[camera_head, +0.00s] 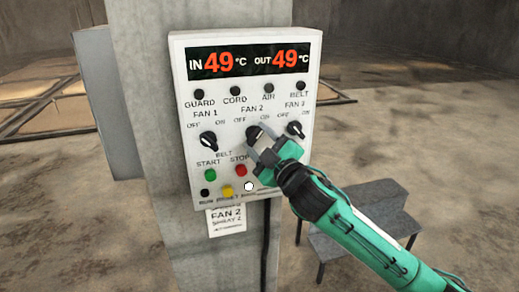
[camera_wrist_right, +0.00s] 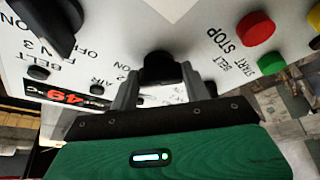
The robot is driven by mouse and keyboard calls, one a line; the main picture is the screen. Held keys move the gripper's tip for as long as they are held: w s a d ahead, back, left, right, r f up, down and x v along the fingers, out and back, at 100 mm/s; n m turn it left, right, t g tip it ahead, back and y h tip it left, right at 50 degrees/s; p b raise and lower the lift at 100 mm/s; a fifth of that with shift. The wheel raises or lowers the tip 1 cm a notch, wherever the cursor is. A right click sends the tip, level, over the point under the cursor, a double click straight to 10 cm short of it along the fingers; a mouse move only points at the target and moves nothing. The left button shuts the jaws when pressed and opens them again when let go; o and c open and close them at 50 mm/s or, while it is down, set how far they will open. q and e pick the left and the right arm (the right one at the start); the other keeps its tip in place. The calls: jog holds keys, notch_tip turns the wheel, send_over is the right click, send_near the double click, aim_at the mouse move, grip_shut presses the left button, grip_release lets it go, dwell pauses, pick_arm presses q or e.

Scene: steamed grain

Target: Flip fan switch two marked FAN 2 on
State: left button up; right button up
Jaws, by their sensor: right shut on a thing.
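The white control panel (camera_head: 184,150) is fixed to a grey pillar. The FAN 2 switch (camera_head: 253,132), a black knob, sits in the middle of the row of three, with its OFF mark at left and ON mark at right. My right gripper (camera_head: 262,143) is at this knob, its fingers on either side. In the right wrist view the FAN 2 switch (camera_wrist_right: 159,66) sits between the two fingers of the gripper (camera_wrist_right: 160,85), which is shut on it. The gripper hides part of the knob, so its exact pointing direction is unclear. My left gripper is not in view.
The FAN 1 switch (camera_head: 208,141) is left of FAN 2 and the FAN 3 switch (camera_head: 296,130) is close at right. Below are a green START button (camera_head: 210,174) and a red STOP button (camera_head: 240,170). Grey steps (camera_head: 365,220) stand at the right.

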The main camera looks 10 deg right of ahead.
dwell(0.3)
jog(key=o, duration=1)
jog(key=shift+c, duration=0.2)
jog(key=shift+s, duration=0.1)
jog(key=shift+s+d+f+b, duration=0.1)
jog(key=shift+s+f+b, duration=0.1)
jog(key=shift+s+b, duration=0.1)
jog(key=b+v, duration=0.6)
jog(key=v, duration=0.7)
